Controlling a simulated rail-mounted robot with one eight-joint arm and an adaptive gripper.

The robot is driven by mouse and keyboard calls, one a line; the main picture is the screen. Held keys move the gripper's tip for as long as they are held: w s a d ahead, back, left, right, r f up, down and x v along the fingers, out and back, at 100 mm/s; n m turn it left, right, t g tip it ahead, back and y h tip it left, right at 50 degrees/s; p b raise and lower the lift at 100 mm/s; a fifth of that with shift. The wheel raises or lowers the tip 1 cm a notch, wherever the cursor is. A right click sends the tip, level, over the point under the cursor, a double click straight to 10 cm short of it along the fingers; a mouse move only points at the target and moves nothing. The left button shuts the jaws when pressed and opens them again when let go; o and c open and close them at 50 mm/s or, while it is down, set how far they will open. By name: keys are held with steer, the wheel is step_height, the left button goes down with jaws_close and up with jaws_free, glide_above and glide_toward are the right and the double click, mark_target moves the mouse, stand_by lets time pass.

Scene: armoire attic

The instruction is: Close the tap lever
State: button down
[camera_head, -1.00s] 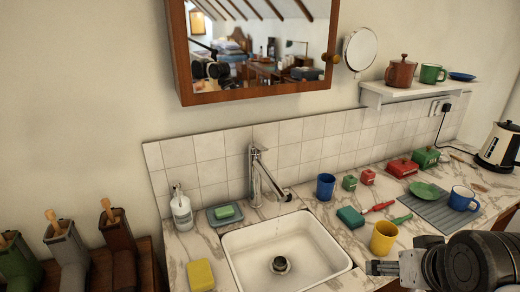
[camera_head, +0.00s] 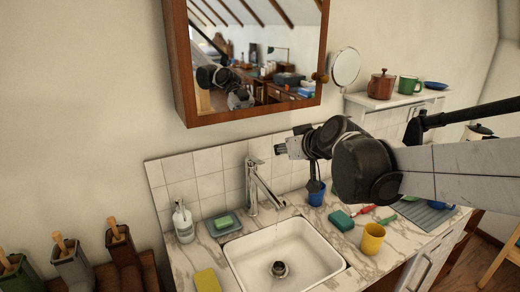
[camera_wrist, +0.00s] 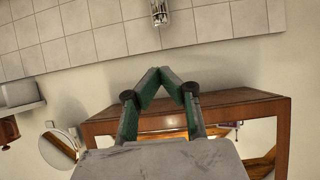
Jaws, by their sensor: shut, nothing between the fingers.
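The chrome tap (camera_head: 252,190) stands behind the white sink (camera_head: 232,262), its spout slanting down to the right over the basin. Its lever (camera_head: 256,161) is at the top of the tap body; its exact angle is too small to tell. My gripper (camera_head: 280,149) is to the right of the lever and slightly higher in the picture, apart from it. In the wrist view, my gripper (camera_wrist: 168,72) has its green fingers meeting at the tips, shut and empty. The top of the tap (camera_wrist: 160,12) shows at the upper edge there, beyond the fingertips.
A wooden mirror cabinet (camera_head: 180,70) hangs above; its edge (camera_wrist: 200,108) lies close below the fingers in the wrist view. A round mirror (camera_head: 346,67) and shelf (camera_head: 395,98) are at right. A soap bottle (camera_head: 183,222), blue cup (camera_head: 316,197) and yellow cup (camera_head: 372,240) flank the sink.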

steer(key=w+a, duration=0.2)
glide_above(263, 163)
steer(key=f, duration=0.3)
steer(key=shift+w+a+f+p, duration=0.15)
steer(key=shift+a+f+p, duration=0.05)
steer(key=shift+f+p, duration=0.15)
step_height(263, 163, down, 3)
steer(key=shift+d+r, duration=0.1)
steer(key=shift+s+d+f, duration=0.1)
steer(key=shift+s+f, duration=0.15)
steer(key=shift+f, duration=0.4)
